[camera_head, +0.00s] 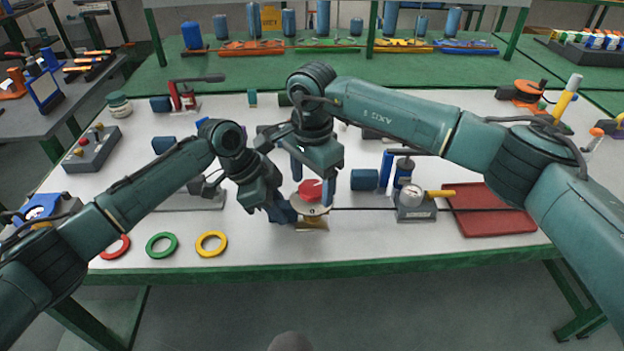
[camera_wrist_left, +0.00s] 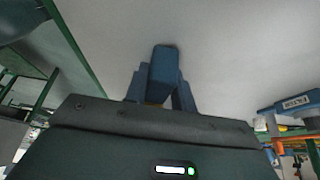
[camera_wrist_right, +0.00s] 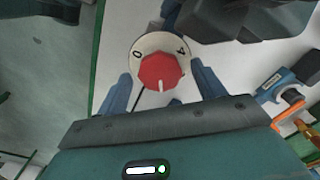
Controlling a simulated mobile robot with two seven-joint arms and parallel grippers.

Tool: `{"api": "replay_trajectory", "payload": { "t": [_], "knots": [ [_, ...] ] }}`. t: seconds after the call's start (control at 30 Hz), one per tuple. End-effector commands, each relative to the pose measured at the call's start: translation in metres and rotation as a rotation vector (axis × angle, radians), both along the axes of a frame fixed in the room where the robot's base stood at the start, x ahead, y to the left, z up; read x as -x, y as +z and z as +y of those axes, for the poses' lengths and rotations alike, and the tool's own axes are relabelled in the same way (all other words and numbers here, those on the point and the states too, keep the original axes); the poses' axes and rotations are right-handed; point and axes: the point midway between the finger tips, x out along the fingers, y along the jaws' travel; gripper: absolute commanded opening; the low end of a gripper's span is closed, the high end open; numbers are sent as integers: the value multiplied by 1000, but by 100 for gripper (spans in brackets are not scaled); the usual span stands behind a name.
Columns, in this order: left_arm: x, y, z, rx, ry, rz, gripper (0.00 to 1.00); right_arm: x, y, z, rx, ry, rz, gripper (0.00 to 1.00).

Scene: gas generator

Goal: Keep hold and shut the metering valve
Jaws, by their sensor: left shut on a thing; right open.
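The metering valve has a red knob (camera_head: 310,190) on a pale round dial (camera_head: 313,208), with a brass-coloured body (camera_head: 312,224) below, near the front of the table. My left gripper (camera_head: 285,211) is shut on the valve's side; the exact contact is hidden. In the left wrist view its blue fingers (camera_wrist_left: 157,88) hide most of what they hold. My right gripper (camera_head: 313,184) is above the valve, open, pointing down. In the right wrist view its fingers stand on either side of the red knob (camera_wrist_right: 160,72), apparently clear of it. The knob's white mark points toward that gripper, away from the dial's 0 and 4.
Red, green and yellow rings (camera_head: 211,244) lie at the front left. A gauge block (camera_head: 415,206) with a yellow handle and a red tray (camera_head: 490,210) are to the right. A blue cylinder (camera_head: 364,180) lies close to the right gripper.

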Motion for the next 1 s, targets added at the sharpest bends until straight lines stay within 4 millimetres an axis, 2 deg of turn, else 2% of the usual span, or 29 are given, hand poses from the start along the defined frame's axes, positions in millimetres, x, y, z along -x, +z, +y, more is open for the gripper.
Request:
{"api": "replay_trajectory", "payload": {
  "t": [0.2, 0.73, 1.0],
  "knots": [
    [0, 0, 0, 1, 0, 0, 0, 0, 0, 0, 0, 0, 0, 69],
    [0, 0, 0, 1, 0, 0, 0, 0, 0, 0, 0, 0, 0, 25],
    [0, 0, 0, 1, 0, 0, 0, 0, 0, 0, -1, -25, -1, 24]
  ]
}}
